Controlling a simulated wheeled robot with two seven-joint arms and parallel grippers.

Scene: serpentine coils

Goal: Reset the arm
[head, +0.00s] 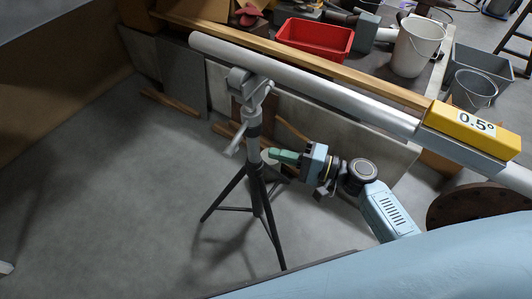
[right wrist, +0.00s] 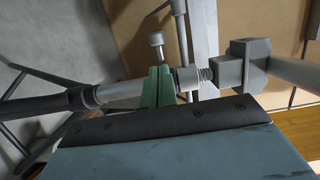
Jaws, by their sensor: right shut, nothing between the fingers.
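My right gripper (head: 272,154) comes in from the right in the head view, at the middle of the picture. Its green fingers are shut with nothing between them and point left toward the tripod stand (head: 254,150). In the head view the fingertips appear just right of the stand's column; whether they touch it I cannot tell. In the right wrist view the closed fingers (right wrist: 158,88) show in front of the stand's column (right wrist: 120,94) and a small knob (right wrist: 157,42). My left gripper is not in view.
A long grey pipe (head: 300,88) rests across the stand above my gripper. A yellow gauge (head: 470,128) reading 0.5° sits on its right end. Behind are a wooden beam (head: 290,54), red bin (head: 315,38) and white bucket (head: 417,46).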

